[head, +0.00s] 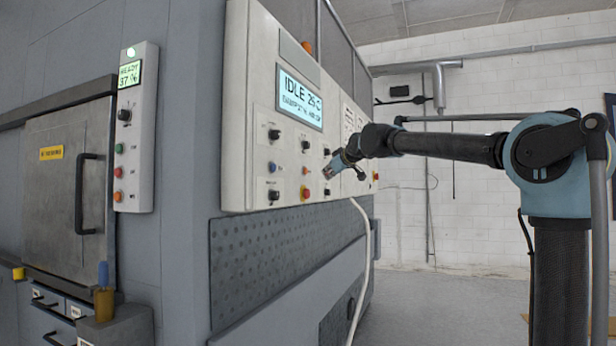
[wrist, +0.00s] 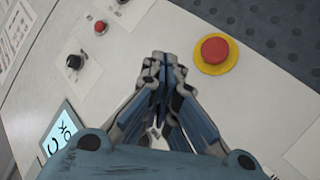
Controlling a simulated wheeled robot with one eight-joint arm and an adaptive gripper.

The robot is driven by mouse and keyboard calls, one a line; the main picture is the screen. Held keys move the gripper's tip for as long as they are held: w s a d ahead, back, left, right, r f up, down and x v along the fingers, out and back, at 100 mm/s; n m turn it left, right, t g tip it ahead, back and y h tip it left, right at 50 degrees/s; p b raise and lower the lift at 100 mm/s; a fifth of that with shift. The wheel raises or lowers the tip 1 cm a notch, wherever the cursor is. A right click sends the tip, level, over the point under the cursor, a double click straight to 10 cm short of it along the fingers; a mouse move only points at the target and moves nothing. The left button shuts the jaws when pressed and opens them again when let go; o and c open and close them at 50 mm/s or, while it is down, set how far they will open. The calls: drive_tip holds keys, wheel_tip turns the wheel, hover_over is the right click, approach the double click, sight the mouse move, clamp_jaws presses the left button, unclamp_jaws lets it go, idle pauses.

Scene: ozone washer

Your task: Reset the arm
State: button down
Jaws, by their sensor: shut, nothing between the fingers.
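My arm stretches in from the right in the head view, and my gripper (head: 332,172) is at the right part of the white control panel (head: 245,130). In the wrist view my gripper (wrist: 162,62) is shut and empty, its blue fingers together in front of the panel (wrist: 130,50). A red mushroom button on a yellow ring (wrist: 215,52) sits just right of the fingertips there. I cannot tell whether the fingertips touch the panel.
The panel has a lit screen (head: 300,100) reading IDLE and several knobs and buttons. A pale hose (head: 362,265) hangs below it. A door with a black handle (head: 85,193) and a small READY panel (head: 136,127) are at left. Open floor (head: 410,310) lies right of the machine.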

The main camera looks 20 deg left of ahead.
idle(0.5)
drive_tip(key=s+d+f+m+g+h, duration=0.15)
drive_tip(key=s+d+f, duration=0.25)
drive_tip(key=d+f, duration=0.5)
drive_tip(key=s+d+f+m+g+h, duration=0.1)
drive_tip(key=s+d+f+m+h, duration=0.25)
drive_tip(key=d+f, duration=0.65)
drive_tip(key=s+d+f+m+g+h, duration=0.1)
drive_tip(key=s+d+f, duration=0.45)
drive_tip(key=d, duration=0.65)
drive_tip(key=s+d+f+m+g+h, duration=0.1)
drive_tip(key=s+d+f+m, duration=0.1)
drive_tip(key=s+d+f, duration=0.4)
drive_tip(key=s+d+f+m+g+h, duration=0.1)
drive_tip(key=s+d+f, duration=0.5)
drive_tip(key=s+f, duration=0.6)
drive_tip(key=s+d+f+m+g+h, duration=0.1)
drive_tip(key=s+d+f+m+g, duration=0.2)
drive_tip(key=s+d+f, duration=0.4)
drive_tip(key=s+f+m, duration=0.1)
drive_tip(key=s+f, duration=0.2)
drive_tip(key=f, duration=0.4)
drive_tip(key=shift+m+h, duration=0.4)
drive_tip(key=shift+s+a, duration=0.1)
drive_tip(key=shift+a, duration=0.05)
